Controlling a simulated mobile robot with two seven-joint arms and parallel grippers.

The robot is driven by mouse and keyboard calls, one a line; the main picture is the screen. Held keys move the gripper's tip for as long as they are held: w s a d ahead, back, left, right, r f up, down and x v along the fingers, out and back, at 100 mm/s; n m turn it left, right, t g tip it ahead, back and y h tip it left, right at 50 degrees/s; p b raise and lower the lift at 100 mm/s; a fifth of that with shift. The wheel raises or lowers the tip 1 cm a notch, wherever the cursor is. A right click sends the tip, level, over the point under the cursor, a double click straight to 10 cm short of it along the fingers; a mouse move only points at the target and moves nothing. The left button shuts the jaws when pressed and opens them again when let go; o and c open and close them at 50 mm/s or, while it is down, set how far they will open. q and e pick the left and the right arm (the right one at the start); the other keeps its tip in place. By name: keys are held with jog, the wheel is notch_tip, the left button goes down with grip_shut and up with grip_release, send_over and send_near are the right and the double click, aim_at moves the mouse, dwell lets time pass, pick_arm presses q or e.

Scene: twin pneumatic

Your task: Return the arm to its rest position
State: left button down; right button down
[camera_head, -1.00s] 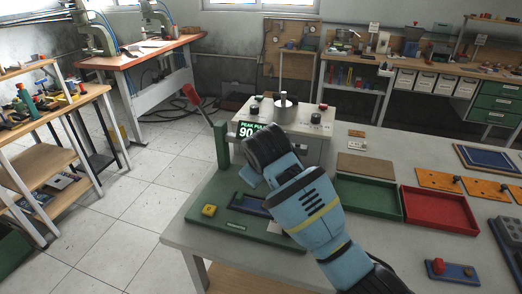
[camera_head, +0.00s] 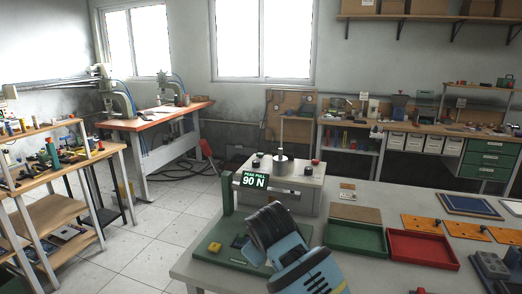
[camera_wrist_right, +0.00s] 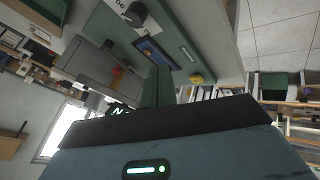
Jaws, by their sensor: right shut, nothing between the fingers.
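My right arm (camera_head: 305,268) comes in from the bottom edge of the head view, blue with a dark rounded end (camera_head: 272,228). This end is in front of the green fixture base (camera_head: 232,252) on the grey bench, and I cannot tell its distance from it. In the right wrist view the dark body of my right gripper (camera_wrist_right: 175,120) fills the lower middle, above a blue housing with a green light. The gripper is shut and no held object shows. Its fingertips are not clear. My left gripper is in neither view.
A green post (camera_head: 227,190) stands on the fixture base beside a yellow button (camera_head: 214,247). A grey tester (camera_head: 285,185) with a "90 N" display is behind. A green tray (camera_head: 355,238) and a red tray (camera_head: 422,249) lie to the right. Floor at left is open.

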jog(key=s+d+f+m+g+y, duration=0.1)
jog(key=s+d+f+m+g, duration=0.1)
jog(key=s+d+f, duration=0.55)
jog(key=s+d+f+m+g, duration=0.1)
jog(key=s+d+f+m, duration=0.15)
jog(key=s+f, duration=0.9)
jog(key=s+d+f+m+g, duration=0.1)
jog(key=s+d, duration=0.3)
jog(key=s, duration=0.4)
jog(key=s+d+f+m+g+h, duration=0.1)
jog(key=s+d, duration=0.3)
jog(key=s, duration=0.4)
jog(key=s+d+f+m, duration=0.1)
jog(key=s+d, duration=0.4)
jog(key=s, duration=0.3)
jog(key=w+a+f+t+y, duration=0.1)
jog(key=w+a+f+t, duration=0.2)
jog(key=w+f+t, duration=0.4)
notch_tip(320, 180, down, 3)
jog(key=shift+f, duration=0.1)
